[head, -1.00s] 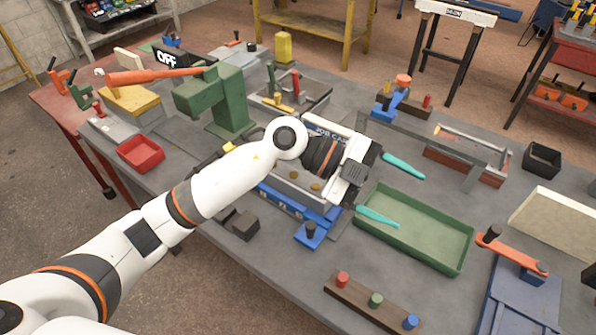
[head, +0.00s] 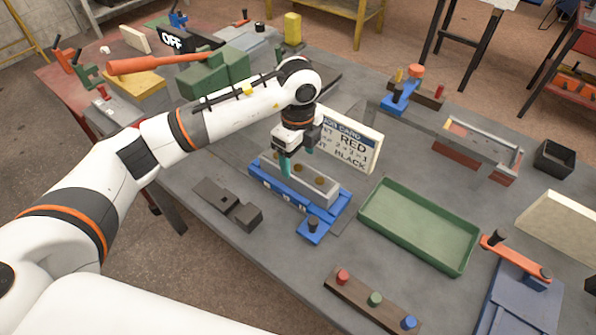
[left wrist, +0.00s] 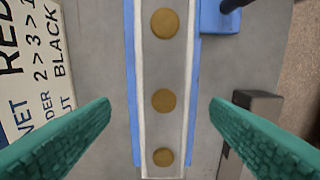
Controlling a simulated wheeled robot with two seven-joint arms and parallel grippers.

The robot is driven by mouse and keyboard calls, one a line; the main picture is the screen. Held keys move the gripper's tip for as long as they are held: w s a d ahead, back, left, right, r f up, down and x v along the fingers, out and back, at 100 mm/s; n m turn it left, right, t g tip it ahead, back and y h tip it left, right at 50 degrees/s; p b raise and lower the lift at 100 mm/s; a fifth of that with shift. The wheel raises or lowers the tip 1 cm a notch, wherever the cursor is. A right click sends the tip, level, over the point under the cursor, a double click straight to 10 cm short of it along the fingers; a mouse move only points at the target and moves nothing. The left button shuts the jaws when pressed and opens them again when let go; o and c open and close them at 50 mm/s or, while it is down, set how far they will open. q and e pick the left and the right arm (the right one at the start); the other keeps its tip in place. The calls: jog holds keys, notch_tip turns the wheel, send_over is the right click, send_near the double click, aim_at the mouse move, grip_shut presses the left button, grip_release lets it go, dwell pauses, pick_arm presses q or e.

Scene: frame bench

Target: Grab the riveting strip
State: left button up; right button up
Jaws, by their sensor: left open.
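The riveting strip, a long grey piece with brass-coloured round spots along its top, lies in a blue holder (head: 338,206) on the bench in the head view (head: 318,188). In the left wrist view the strip (left wrist: 163,70) runs down the middle, with three round spots showing. My left gripper (head: 289,165) points down over the strip's left part, its teal fingers open. In the left wrist view the fingers stand apart on either side of the strip, with nothing between them touching. My right gripper is not in view.
A job card (head: 348,140) stands just behind the strip. A green tray (head: 418,226) lies to the right, dark blocks (head: 228,203) to the left, and a brown bar with coloured knobs (head: 372,300) in front. A green press (head: 212,75) stands behind my arm.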

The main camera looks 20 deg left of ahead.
aim_at(298, 169)
pick_arm(q)
jog(key=f, duration=0.1)
jog(key=f+p, duration=0.1)
jog(key=f, duration=0.1)
jog(key=f+p, duration=0.1)
jog(key=shift+s+f, duration=0.15)
jog(key=shift+s, duration=0.1)
jog(key=shift+d+f, duration=0.1)
jog(key=shift+f, duration=0.45)
jog(key=shift+w+r, duration=0.1)
jog(key=c, duration=1.4)
